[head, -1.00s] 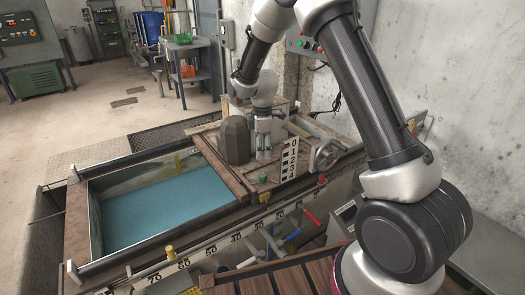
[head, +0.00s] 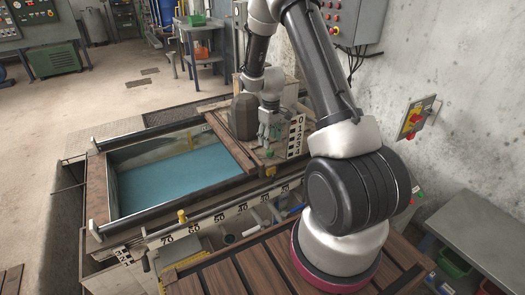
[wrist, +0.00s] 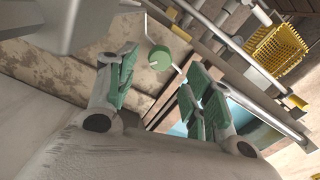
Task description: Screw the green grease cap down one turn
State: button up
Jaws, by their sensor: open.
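The green grease cap (wrist: 160,57) is a small round knob with a pale line across its face in the wrist view. In the head view it is a small green spot (head: 270,154) on the wooden deck, just below my fingertips. My gripper (wrist: 161,76) is open, with green-padded fingers to the left and right of the cap in the picture. The cap appears beyond the fingertips, with no visible contact. In the head view my gripper (head: 269,133) points down above the cap. The cap's thread and underside are hidden.
A dark rounded block (head: 243,117) stands close left of my gripper. A black-and-white number plate (head: 296,135) stands close right. A blue water tank (head: 175,182) lies left, and a numbered rail (head: 228,215) runs in front. A yellow basket (wrist: 277,50) shows in the wrist view.

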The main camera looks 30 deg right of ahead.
aim_at(270, 150)
notch_tip(270, 150, down, 6)
jog(key=shift+r, duration=0.2)
jog(key=c, duration=1)
jog(key=shift+m, duration=0.3)
